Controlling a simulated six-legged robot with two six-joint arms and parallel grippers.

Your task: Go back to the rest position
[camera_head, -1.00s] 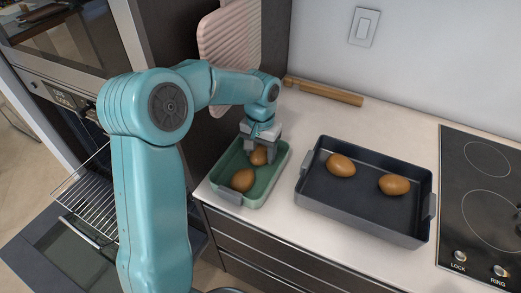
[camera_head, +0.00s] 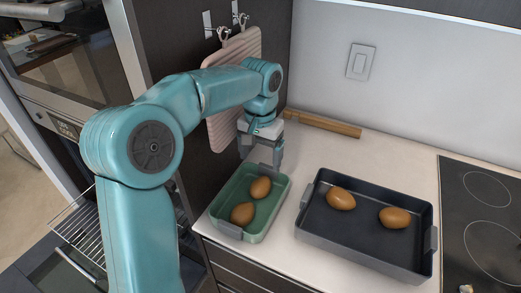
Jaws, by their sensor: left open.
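My left gripper (camera_head: 263,153) is open and empty, above the far edge of a small green tray (camera_head: 258,233). Two brown eggs lie in the green tray: one egg (camera_head: 260,188) toward the back and another egg (camera_head: 242,213) toward the front. The gripper is apart from both eggs. My right gripper is not in view.
A dark grey pan (camera_head: 350,250) with two more eggs (camera_head: 341,199) stands right of the green tray. A black cooktop (camera_head: 480,230) is at the far right. A rolling pin (camera_head: 322,124) lies at the wall. A pink board (camera_head: 225,95) hangs behind my arm. An oven rack (camera_head: 75,235) sticks out at left.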

